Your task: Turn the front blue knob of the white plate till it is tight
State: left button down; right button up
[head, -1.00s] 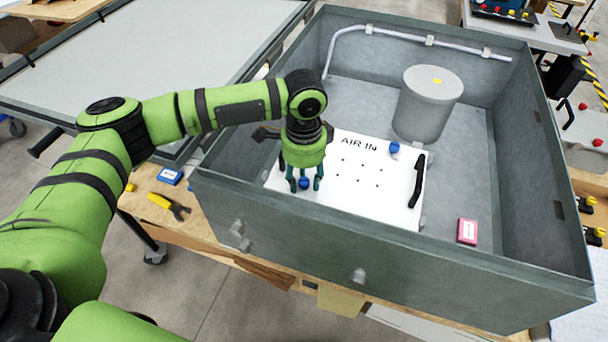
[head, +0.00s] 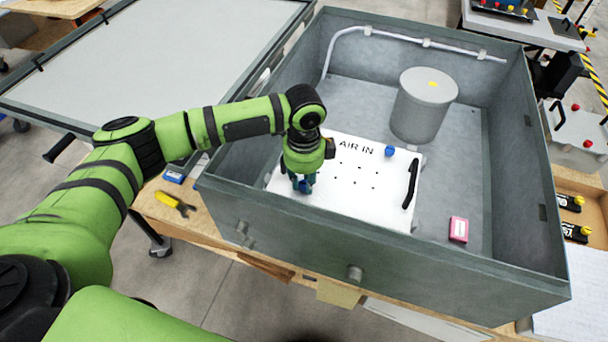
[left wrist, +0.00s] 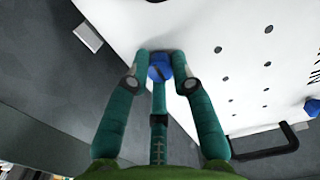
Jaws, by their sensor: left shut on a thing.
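The white plate (head: 350,205) lies inside the grey box and bears the print AIR IN, several small holes and a black handle (head: 410,184). It also shows in the left wrist view (left wrist: 225,30). The front blue knob (head: 304,187) sits at the plate's front edge, mostly hidden by my left gripper (head: 304,184) in the head view. In the left wrist view the knob (left wrist: 160,68) is between the teal fingers (left wrist: 162,72), which are shut on it. Another blue knob (head: 389,151) stands at the plate's back edge. My right gripper is not in view.
The box's front wall (head: 370,250) rises close in front of the plate. A grey cylinder (head: 424,105) stands behind it, and a pink box (head: 458,229) lies to the right. Yellow-handled pliers (head: 174,202) and a blue box (head: 174,177) lie on the bench outside.

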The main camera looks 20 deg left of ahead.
aim_at(304, 184)
pick_arm(q)
jog(key=c, duration=1.1)
grip_release()
jog(key=shift+o, duration=0.2)
notch_tip(304, 184, up, 12)
